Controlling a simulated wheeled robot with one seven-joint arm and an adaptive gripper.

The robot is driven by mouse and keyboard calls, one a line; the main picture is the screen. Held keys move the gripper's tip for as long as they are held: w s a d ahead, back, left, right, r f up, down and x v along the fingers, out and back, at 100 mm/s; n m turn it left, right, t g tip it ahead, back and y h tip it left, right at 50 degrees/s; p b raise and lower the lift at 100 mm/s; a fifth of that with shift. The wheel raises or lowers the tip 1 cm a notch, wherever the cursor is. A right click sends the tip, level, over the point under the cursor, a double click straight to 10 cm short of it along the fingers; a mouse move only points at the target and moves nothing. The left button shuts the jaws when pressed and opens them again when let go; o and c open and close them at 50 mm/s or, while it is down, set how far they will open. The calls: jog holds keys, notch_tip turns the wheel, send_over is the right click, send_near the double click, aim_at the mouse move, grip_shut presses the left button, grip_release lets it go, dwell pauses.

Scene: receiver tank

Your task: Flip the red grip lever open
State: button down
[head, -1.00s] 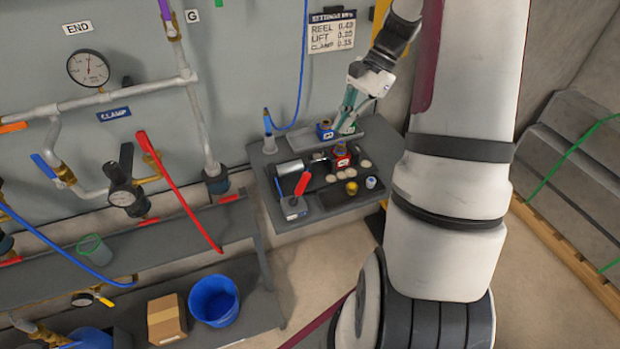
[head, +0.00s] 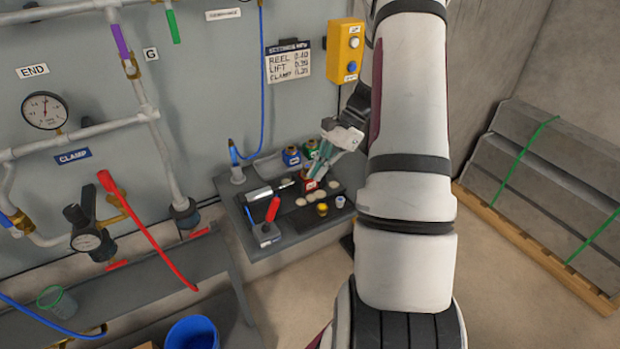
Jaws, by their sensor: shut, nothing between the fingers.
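A red grip lever (head: 273,209) stands tilted up on a small grey base (head: 266,233) at the front left of the grey side shelf. Beside it lies a silver cylinder (head: 258,194). My gripper (head: 314,170), with teal fingers, points down above the shelf, right of the lever and apart from it. Its fingers look shut and empty. Its tips are close to a red block (head: 309,184); I cannot tell whether they touch it. The underside of the lever's base is hidden.
A blue block (head: 291,156) and a green block (head: 310,148) stand behind my gripper. Pale discs (head: 312,195), a yellow cap (head: 322,209) and a white cap (head: 340,201) lie right of the lever.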

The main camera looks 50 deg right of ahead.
aim_at(273, 209)
jog(key=x, duration=0.8)
jog(key=shift+s+a+p, duration=0.1)
jog(key=shift+s+p, duration=0.05)
jog(key=shift+p, duration=0.25)
jog(key=shift+a+r+p, duration=0.2)
jog(key=shift+a, duration=0.35)
jog(key=shift+a+r+p, duration=0.2)
jog(key=shift+a+r, duration=0.05)
jog(key=shift+a, duration=0.3)
jog(key=shift+w+a+r, duration=0.2)
jog(key=shift+w+a, duration=0.1)
jog(key=shift+a, duration=0.45)
jog(key=shift+r, duration=0.1)
jog(key=shift+a+r+h+p, duration=0.15)
jog(key=shift+a+h+p, duration=0.05)
jog(key=shift+h+p, duration=0.2)
